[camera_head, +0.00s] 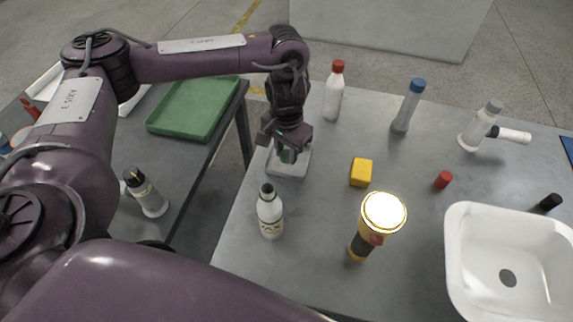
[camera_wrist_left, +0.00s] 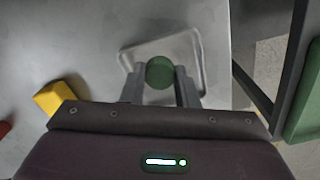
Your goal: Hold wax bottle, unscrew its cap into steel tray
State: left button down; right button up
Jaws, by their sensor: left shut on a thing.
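The white wax bottle (camera_head: 270,219) stands upright near the left edge of the grey table, with a dark top on it. The steel tray (camera_head: 279,169) is a small shallow tray behind it; its rim also shows in the left wrist view (camera_wrist_left: 197,50). My left gripper (camera_head: 287,152) points down over the tray and is shut on a round green object (camera_wrist_left: 160,72), which looks like a cap. It is apart from the bottle. I cannot tell whether the green object touches the tray floor. My right gripper is not in view.
A yellow block (camera_head: 361,172), a lit lantern-like torch (camera_head: 366,232), a red cap-like piece (camera_head: 443,180) and a white basin (camera_head: 456,262) are on the table. A red-capped bottle (camera_head: 333,98) and blue-capped tube (camera_head: 407,107) stand behind. A green tray (camera_head: 194,108) lies on the left table.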

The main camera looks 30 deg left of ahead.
aim_at(286, 155)
pick_arm(q)
notch_tip(286, 155, down, 3)
jog(key=shift+s+f+b, duration=0.1)
jog(key=shift+f+b, duration=0.05)
jog(key=shift+b, duration=0.5)
jog(key=shift+f, duration=0.5)
jog(key=c, duration=1.4)
grip_release()
jog(key=shift+f, duration=0.1)
notch_tip(286, 155, up, 12)
jog(key=p, duration=0.4)
jog(key=shift+r, duration=0.2)
jog(key=shift+f, duration=0.1)
